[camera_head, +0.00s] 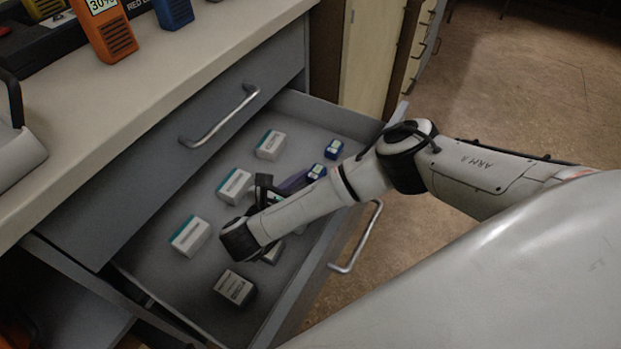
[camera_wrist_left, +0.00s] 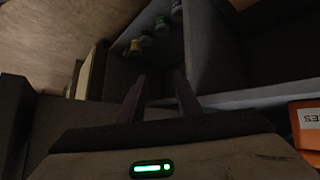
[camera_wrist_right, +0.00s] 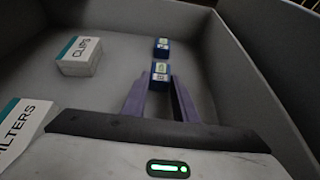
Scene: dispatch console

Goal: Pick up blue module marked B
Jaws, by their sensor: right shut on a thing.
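Two small blue modules with pale labels lie in the open drawer; I cannot read which is marked B. The nearer module (camera_head: 316,172) is between the fingertips of my right gripper (camera_head: 305,178). The right wrist view shows that module (camera_wrist_right: 160,76) held between the purple fingers of the gripper (camera_wrist_right: 160,80), at drawer-floor level as far as I can tell. The farther module (camera_head: 333,149) lies apart, just beyond it (camera_wrist_right: 162,47). My left gripper (camera_wrist_left: 160,78) shows only in its wrist view, with its fingers apart and nothing between them.
The drawer (camera_head: 300,110) also holds several white boxes, among them a CLIPS box (camera_wrist_right: 80,56) and a FILTERS box (camera_wrist_right: 22,128). The drawer walls stand close to my right gripper. The counter (camera_head: 120,100) above carries an orange handset (camera_head: 105,30).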

